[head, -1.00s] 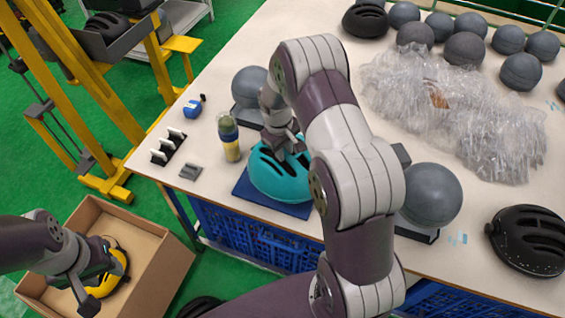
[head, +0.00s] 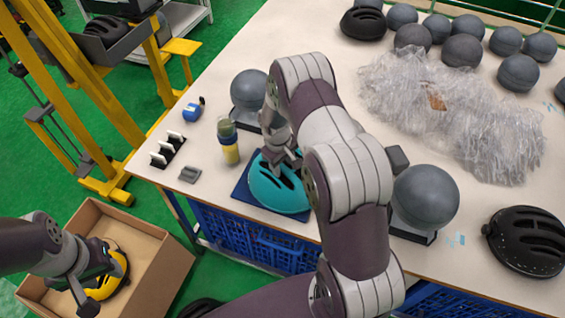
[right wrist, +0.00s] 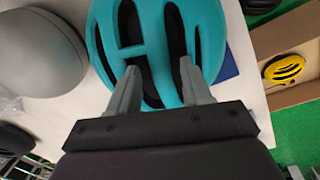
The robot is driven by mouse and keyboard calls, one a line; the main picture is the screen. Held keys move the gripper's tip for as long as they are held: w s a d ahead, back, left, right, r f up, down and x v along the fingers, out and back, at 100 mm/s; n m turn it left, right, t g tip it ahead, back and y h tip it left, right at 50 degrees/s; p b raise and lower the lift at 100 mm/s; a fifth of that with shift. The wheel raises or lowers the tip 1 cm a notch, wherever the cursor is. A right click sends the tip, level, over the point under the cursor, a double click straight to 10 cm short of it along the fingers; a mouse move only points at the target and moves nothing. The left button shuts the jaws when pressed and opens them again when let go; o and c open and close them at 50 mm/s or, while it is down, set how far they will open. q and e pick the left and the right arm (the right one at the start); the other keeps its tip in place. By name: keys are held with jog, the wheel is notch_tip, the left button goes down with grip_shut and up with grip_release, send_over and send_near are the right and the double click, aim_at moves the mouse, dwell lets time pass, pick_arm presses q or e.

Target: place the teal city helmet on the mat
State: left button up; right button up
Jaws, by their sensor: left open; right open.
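The teal city helmet (head: 274,191) rests on the dark blue mat (head: 243,199) near the front edge of the table. It fills the upper middle of the right wrist view (right wrist: 168,40), where a corner of the mat (right wrist: 228,66) shows beside it. My right gripper (head: 283,163) is just above the helmet, with its two fingers (right wrist: 158,85) open and apart over the vents. I cannot tell whether the fingers touch the shell. My left gripper (head: 97,283) is open, over the cardboard box at the lower left, by a yellow helmet (head: 115,268).
The cardboard box (head: 165,265) stands on the floor left of the table (head: 290,25). A bottle (head: 229,142), a grey ball on a stand (head: 249,89), another grey ball (head: 425,196) and a black helmet (head: 527,240) surround the mat. Crumpled clear plastic (head: 450,115) lies further back.

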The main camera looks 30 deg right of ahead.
notch_tip(320, 180, up, 12)
jog(key=a+b, duration=0.2)
jog(key=b, duration=0.1)
jog(key=s+a+r+m, duration=0.1)
jog(key=s+a, duration=0.2)
jog(key=s, duration=0.3)
jog(key=s+a+r+m+y, duration=0.1)
jog(key=s+a, duration=0.2)
jog(key=s, duration=0.3)
jog(key=s+a+r+t, duration=0.1)
jog(key=s+a, duration=0.2)
jog(key=s, duration=0.3)
jog(key=shift+r+m, duration=0.4)
